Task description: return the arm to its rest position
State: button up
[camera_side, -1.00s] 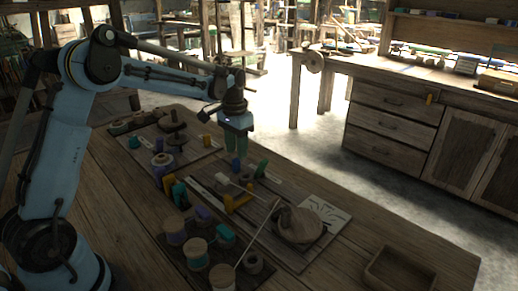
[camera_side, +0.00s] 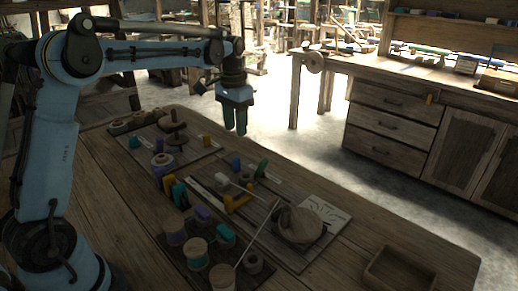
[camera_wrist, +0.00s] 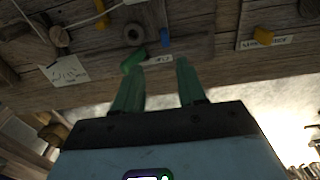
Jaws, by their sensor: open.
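My gripper (camera_side: 236,121) hangs from my blue arm above the far edge of the workbench (camera_side: 400,233) in the side view. Its two green fingers point down with a gap between them and nothing held. In the wrist view my gripper (camera_wrist: 158,86) shows its fingers apart and empty. Past the fingertips there lie a green piece (camera_wrist: 133,60) and a blue piece (camera_wrist: 165,38) on the wood. In the side view the blue piece (camera_side: 236,164) and the green piece (camera_side: 261,169) stand below my gripper, clear of it.
Thread spools (camera_side: 195,252) stand at the front of the bench. A brown rounded object (camera_side: 299,226) lies on a board, with an empty wooden tray (camera_side: 398,270) at right. A drawer cabinet (camera_side: 390,125) stands beyond an open floor gap. The air around my gripper is clear.

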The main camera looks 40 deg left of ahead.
jog(key=s+d+r+t, duration=0.3)
jog(key=s+d, duration=0.3)
jog(key=s, duration=0.2)
jog(key=s+d+f+t, duration=0.4)
jog(key=s+d, duration=0.1)
jog(key=s, duration=0.4)
jog(key=shift+s+f, duration=0.15)
jog(key=shift+f, duration=0.15)
jog(key=shift+d, duration=0.1)
dwell(0.6)
